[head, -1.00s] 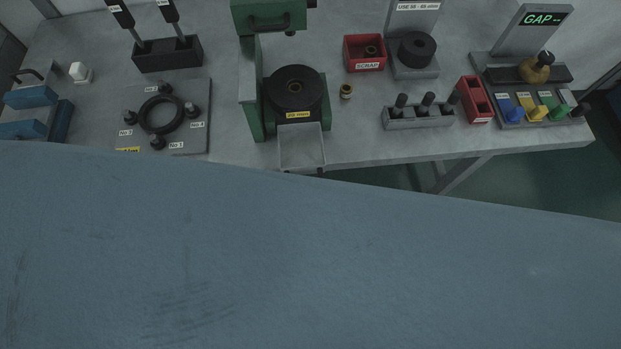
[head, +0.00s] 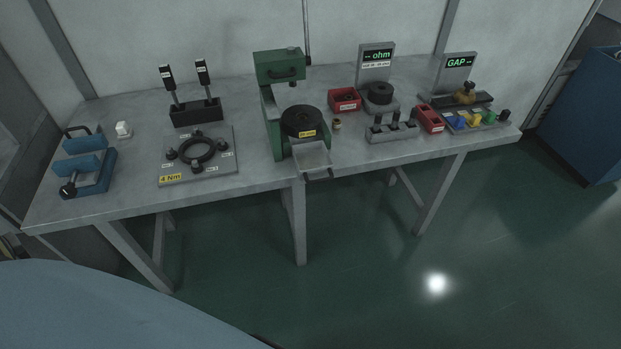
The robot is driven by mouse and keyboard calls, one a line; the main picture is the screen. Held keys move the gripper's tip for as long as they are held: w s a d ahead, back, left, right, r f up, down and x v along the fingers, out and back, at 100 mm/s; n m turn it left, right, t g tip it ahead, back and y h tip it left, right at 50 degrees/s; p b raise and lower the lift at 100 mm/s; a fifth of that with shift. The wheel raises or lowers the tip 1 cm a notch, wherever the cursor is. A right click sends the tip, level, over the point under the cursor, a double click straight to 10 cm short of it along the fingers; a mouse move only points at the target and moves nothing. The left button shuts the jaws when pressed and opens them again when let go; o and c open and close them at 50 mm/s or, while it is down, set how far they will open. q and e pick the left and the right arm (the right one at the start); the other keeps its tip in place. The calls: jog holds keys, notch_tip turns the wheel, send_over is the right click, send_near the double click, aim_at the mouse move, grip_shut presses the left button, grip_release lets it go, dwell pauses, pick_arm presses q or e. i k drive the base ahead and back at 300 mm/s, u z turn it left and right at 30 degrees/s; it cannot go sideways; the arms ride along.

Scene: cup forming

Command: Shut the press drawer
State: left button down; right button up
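The green press (head: 273,110) stands at the middle of the grey table. A black round die (head: 301,119) with a yellow label sits in it. The press drawer (head: 313,157), a pale grey tray with a dark handle at its front, sticks out from the press base toward the table's front edge. It is open and looks empty. Neither of my grippers is in view.
Green floor in front is free. A blue cabinet (head: 588,115) stands right.

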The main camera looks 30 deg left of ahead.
aim_at(312, 160)
jog(key=u, duration=0.7)
jog(key=i, duration=0.85)
jog(key=z, duration=0.1)
jog(key=k, duration=0.5)
jog(key=u, duration=0.1)
